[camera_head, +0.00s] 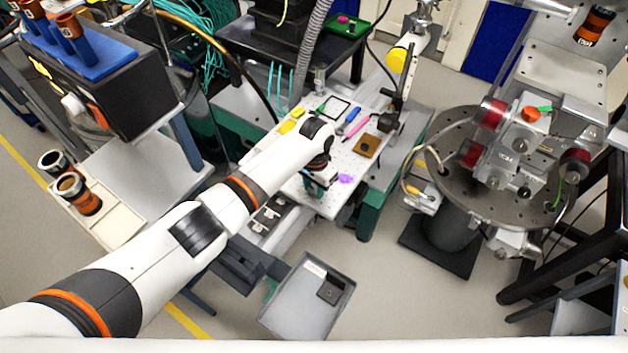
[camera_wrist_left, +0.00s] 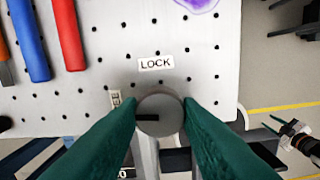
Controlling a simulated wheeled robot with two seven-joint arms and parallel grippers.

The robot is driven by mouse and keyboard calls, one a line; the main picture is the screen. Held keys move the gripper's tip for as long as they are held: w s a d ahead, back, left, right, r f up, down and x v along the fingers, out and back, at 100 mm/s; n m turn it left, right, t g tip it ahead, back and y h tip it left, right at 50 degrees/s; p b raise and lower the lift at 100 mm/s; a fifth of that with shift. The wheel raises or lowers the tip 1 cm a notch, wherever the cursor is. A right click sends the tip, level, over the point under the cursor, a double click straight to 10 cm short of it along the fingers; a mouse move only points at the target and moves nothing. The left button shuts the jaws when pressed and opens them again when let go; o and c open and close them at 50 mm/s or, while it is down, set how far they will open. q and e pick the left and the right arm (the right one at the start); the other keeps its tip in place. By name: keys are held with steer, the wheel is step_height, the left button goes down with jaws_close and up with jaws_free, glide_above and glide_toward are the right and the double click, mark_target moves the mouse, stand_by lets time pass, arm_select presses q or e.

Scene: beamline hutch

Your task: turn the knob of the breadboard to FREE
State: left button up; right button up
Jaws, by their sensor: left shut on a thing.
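The breadboard (camera_head: 334,203) is a pale perforated plate on a green-framed stand in the head view. It also fills much of the left wrist view (camera_wrist_left: 215,75). Its round grey knob (camera_wrist_left: 165,103) sits near the board's edge, with a dark mark on its face pointing left. My left gripper (camera_wrist_left: 158,112) is shut on the knob, one green finger on each side. In the head view my arm hides the knob.
Red and blue handled tools (camera_wrist_left: 68,35) and a purple item (camera_wrist_left: 197,4) lie on the board near the knob. A grey tray (camera_head: 285,300) stands in front. A round metal stage (camera_head: 460,190) with instruments stands to the right, with open floor between.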

mark_target(314, 190)
arm_select(q)
steer(key=shift+r+n, duration=0.1)
steer(key=shift+n, duration=0.5)
steer(key=shift+w+p, duration=0.1)
steer(key=shift+p, duration=0.2)
steer(key=o, duration=1)
step_height(314, 190, up, 12)
steer(key=shift+f+b, duration=0.1)
steer(key=shift+b, duration=0.7)
